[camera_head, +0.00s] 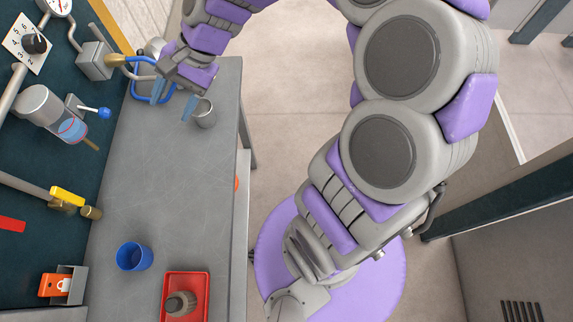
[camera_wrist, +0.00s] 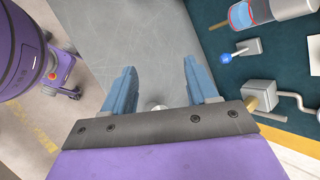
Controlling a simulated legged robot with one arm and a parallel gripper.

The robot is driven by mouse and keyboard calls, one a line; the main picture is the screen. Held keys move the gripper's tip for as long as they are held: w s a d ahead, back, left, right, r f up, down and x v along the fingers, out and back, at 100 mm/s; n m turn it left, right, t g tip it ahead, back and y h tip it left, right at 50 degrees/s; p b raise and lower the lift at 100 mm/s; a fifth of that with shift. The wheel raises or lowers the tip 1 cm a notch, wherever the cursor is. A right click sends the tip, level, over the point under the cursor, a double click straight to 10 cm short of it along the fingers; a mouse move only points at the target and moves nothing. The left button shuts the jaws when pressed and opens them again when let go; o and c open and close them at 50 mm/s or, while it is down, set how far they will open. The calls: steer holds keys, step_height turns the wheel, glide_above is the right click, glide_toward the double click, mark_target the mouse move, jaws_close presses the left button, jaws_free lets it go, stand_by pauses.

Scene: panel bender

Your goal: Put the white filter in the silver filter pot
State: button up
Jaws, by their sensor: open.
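A silver cup-like pot (camera_head: 204,114) stands on the grey bench near its right edge, just beside one finger of my gripper (camera_head: 173,99). I cannot tell if they touch. The gripper is over the far end of the bench with its blue fingers spread apart. In the wrist view the gripper (camera_wrist: 160,68) is open, with bare bench between the fingertips. A small pale object (camera_wrist: 156,106) shows low between the fingers, mostly hidden by the gripper body; I cannot tell what it is. I cannot make out the white filter for certain in either view.
A blue cup (camera_head: 134,257) and a red tray (camera_head: 186,297) holding a dark grey-brown part are at the bench's near end. A wall panel with gauge, valves and a cylinder (camera_head: 50,110) borders the left. The bench middle is clear.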

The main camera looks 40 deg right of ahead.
steer(key=s+d+f+n+g+h, duration=0.1)
steer(key=s+d+n+h, duration=0.3)
steer(key=s, duration=0.8)
steer(key=s+d+f+n+g+h, duration=0.1)
steer(key=s+d+n+h, duration=0.3)
steer(key=s, duration=0.8)
steer(key=shift+d+f+n, duration=0.5)
steer(key=shift+d+f, duration=0.1)
steer(key=shift+d, duration=0.5)
steer(key=shift+c, duration=0.3)
